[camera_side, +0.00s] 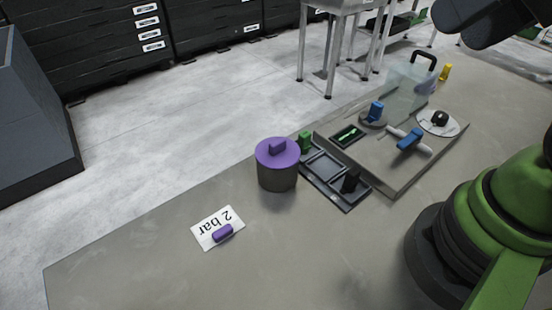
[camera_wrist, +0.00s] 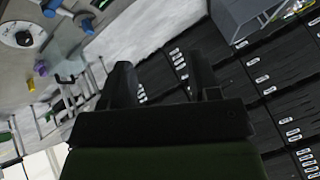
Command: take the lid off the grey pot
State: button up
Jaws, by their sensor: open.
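The grey pot (camera_side: 277,178) stands upright on the table in the side view. Its purple lid (camera_side: 277,154), with a purple block handle (camera_side: 277,146) on top, sits on the pot and covers its opening. My gripper (camera_wrist: 160,80) shows in the wrist view with its two dark fingers apart and nothing between them. It points away from the table top, toward the drawer cabinets.
A "2 bar" card (camera_side: 208,229) with a small purple piece (camera_side: 222,233) lies left of the pot. A black tray (camera_side: 334,183) and a green piece (camera_side: 305,142) are close on its right. A board (camera_side: 399,180) with blue handles is farther right. The front table area is clear.

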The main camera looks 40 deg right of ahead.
jog(key=shift+o, duration=0.5)
jog(key=shift+w, duration=0.1)
jog(key=n+g+h, duration=0.2)
jog(key=n+g, duration=0.2)
jog(key=g, duration=0.3)
send_over(278, 141)
notch_tip(278, 141, down, 18)
jog(key=shift+d+f, duration=0.1)
jog(key=shift+f, duration=2.9)
